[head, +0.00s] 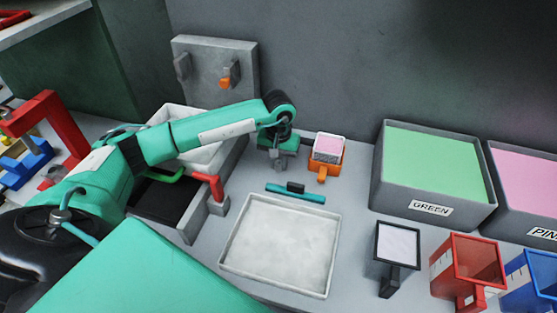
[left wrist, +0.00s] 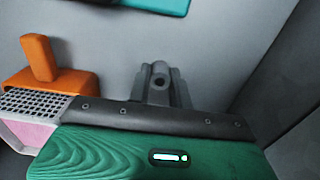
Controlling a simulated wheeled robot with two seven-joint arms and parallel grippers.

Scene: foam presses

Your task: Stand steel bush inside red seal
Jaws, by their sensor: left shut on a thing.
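My left gripper (head: 280,154) is at the back middle of the bench in the head view, just left of the orange holder. I cannot make out a red seal in either view. My right gripper is not in view.
An orange holder (head: 326,162) with a pink block stands close right of the gripper. A pale tray (head: 226,238) lies in front. The green-labelled bin (head: 379,190) and red open-topped frame (head: 444,270) stand right. A grey panel (head: 196,62) stands behind.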

